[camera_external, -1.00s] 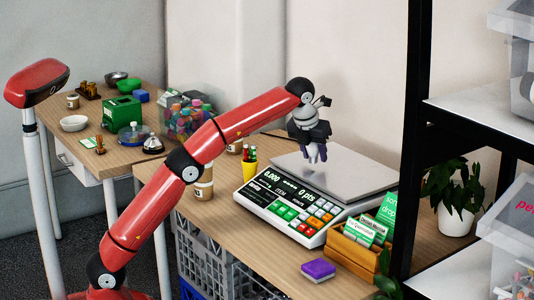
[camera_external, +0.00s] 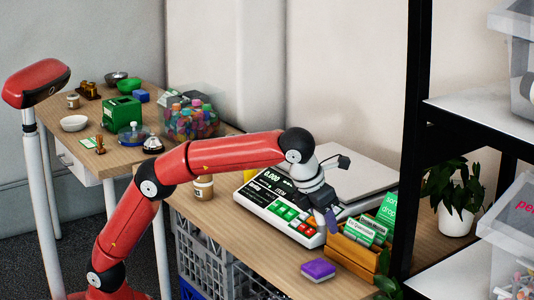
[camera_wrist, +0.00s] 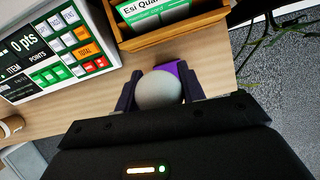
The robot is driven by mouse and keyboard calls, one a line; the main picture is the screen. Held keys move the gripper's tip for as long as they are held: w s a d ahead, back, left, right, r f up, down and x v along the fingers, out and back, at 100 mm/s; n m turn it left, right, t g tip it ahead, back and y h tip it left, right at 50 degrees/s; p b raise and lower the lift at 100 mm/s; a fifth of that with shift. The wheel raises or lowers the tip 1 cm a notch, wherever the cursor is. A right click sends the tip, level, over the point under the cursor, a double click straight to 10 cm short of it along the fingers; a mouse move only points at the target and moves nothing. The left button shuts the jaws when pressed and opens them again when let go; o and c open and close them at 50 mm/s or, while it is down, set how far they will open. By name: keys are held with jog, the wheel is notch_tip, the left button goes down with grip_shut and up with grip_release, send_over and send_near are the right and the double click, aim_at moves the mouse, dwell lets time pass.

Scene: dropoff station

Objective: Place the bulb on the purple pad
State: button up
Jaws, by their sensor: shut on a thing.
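The bulb (camera_wrist: 159,90) shows in the wrist view as a pale grey round thing between the two fingers of my gripper (camera_wrist: 160,95). My gripper is shut on it. In the external view my gripper (camera_external: 331,220) hangs above the table, near the front of the scale and the card box; the bulb cannot be made out there. The purple pad (camera_external: 318,268) lies on the table near its front edge, below and slightly left of my gripper. In the wrist view the purple pad (camera_wrist: 172,69) shows just beyond the bulb, which partly hides it.
A scale (camera_external: 290,207) with a keypad stands behind my gripper. A wooden box of cards (camera_external: 352,252) stands right of the pad. A plant (camera_external: 388,287) is at the front right, near a black shelf frame (camera_external: 412,150). The table left of the pad is bare.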

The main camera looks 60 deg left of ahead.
aim_at(321, 232)
jog(key=f, duration=0.1)
jog(key=f+b, duration=0.1)
jog(key=s+f, duration=0.1)
jog(key=shift+s+d+f+b, duration=0.1)
jog(key=shift+d+f+b, duration=0.15)
jog(key=shift+d+b, duration=0.1)
jog(key=shift+f+b, duration=0.5)
jog(key=shift+f, duration=1.75)
jog(key=shift+f, duration=0.1)
jog(key=o, duration=0.8)
